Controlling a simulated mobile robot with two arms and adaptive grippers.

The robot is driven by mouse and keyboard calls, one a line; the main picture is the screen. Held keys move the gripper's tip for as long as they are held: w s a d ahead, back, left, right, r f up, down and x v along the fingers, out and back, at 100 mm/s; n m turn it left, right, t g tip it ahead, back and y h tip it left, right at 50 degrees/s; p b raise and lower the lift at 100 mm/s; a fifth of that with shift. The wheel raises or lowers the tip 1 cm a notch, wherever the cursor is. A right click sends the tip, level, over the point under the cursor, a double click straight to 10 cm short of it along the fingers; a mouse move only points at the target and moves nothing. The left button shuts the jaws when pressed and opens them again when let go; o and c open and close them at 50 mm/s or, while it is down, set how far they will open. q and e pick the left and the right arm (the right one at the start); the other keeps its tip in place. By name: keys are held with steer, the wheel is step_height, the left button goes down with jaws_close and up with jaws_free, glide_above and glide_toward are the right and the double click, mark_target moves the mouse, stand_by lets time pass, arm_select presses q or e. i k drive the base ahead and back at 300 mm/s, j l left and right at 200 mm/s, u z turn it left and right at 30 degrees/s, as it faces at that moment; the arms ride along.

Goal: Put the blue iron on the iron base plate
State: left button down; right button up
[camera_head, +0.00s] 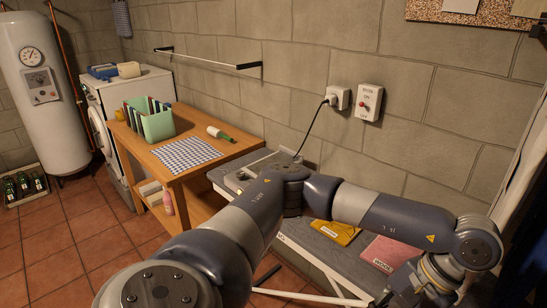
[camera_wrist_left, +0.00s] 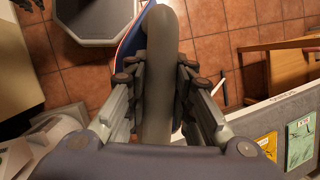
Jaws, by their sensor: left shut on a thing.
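My left gripper (camera_wrist_left: 157,80) is shut on the grey handle of the blue iron (camera_wrist_left: 130,32) in the left wrist view. Its fingers are on both sides of the handle, and only a blue edge of the iron's body shows. The iron is held in the air over the tiled floor beside the ironing board. In the head view my left arm reaches across to the lower right, and the iron cannot be made out there. A flat grey plate (camera_head: 243,179), likely the iron base plate, lies at the board's far left end, partly behind my arm. My right gripper is not in view.
The grey ironing board (camera_head: 291,228) runs along the wall and bears a yellow packet (camera_head: 335,232) and a pink packet (camera_head: 393,253). A black cord (camera_head: 312,128) hangs from a wall socket towards the plate. A wooden table (camera_head: 187,178) stands beyond the board.

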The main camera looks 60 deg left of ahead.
mark_target(272, 163)
steer(key=j+u, duration=0.2)
steer(key=j, duration=0.25)
steer(key=i+j+u, duration=0.15)
steer(key=j, duration=0.25)
steer(key=i+j+u, duration=0.2)
steer(key=j, duration=0.2)
steer(key=j+u, duration=0.2)
steer(key=j, duration=0.2)
steer(key=i+j+u, duration=0.15)
steer(key=j, duration=0.25)
steer(key=i+j+u, duration=0.2)
steer(key=j, duration=0.15)
